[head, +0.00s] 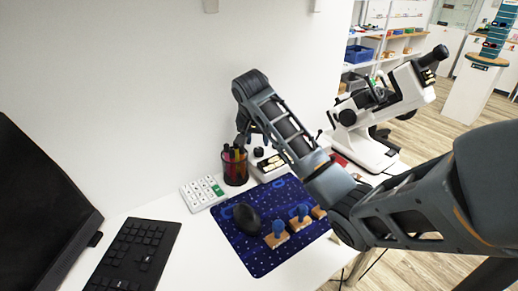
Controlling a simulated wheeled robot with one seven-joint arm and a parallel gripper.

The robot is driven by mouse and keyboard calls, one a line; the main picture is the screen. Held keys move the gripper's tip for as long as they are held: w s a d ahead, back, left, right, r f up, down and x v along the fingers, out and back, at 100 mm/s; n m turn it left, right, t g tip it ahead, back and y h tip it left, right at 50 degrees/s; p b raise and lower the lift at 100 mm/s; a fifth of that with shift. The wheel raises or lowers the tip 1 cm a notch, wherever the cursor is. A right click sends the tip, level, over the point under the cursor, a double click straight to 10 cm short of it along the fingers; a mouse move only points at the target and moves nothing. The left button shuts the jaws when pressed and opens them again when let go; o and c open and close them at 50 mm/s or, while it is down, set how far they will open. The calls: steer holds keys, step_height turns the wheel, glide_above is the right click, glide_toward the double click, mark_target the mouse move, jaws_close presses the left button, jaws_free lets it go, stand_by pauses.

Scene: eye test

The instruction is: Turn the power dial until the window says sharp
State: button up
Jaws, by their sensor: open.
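A white lensmeter-like instrument (385,108) stands at the back right of the desk, tilted, with a black eyepiece (433,57) at its upper right. A round black knob (347,117) on its left side may be the power dial; I cannot be sure. I cannot make out a window or any word on it. My gripper (243,143) points down above the back of the desk, left of the instrument and apart from it. It is open, and its fingertips are small and dark here. My arm reaches in from the right and hides part of the desk.
A pen cup (235,166) and a white tray-like box (265,173) stand below my gripper. A white calculator (203,192), a blue mat (262,262) with a mouse (246,218) and blue-handled stamps (277,235), a keyboard (134,256) and a monitor (40,215) fill the desk.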

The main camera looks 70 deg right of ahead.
mark_target(259, 149)
steer(key=shift+x, duration=2.7)
steer(key=shift+c, duration=0.3)
steer(key=c, duration=0.7)
steer(key=shift+w+a+r+n+p, duration=0.15)
steer(key=shift+r+n+p, duration=0.2)
steer(key=shift+p, duration=0.4)
steer(key=shift+r+p, duration=0.1)
steer(key=shift+p, duration=0.5)
steer(key=shift+n+t+p, duration=0.3)
steer(key=shift+n+p, duration=0.15)
steer(key=shift+p, duration=0.55)
steer(key=shift+s+f+n+t+y+p, duration=0.1)
steer(key=shift+n+t+y+p, duration=0.1)
steer(key=shift+n+p, duration=0.4)
steer(key=shift+s+f+n+t+y+p, duration=0.1)
steer(key=shift+s+n+t+y+p, duration=0.1)
steer(key=shift+n+p, duration=0.35)
steer(key=shift+d+f+n+t+p, duration=0.15)
steer(key=shift+d+n+t+p, duration=0.15)
steer(key=shift+n, duration=0.55)
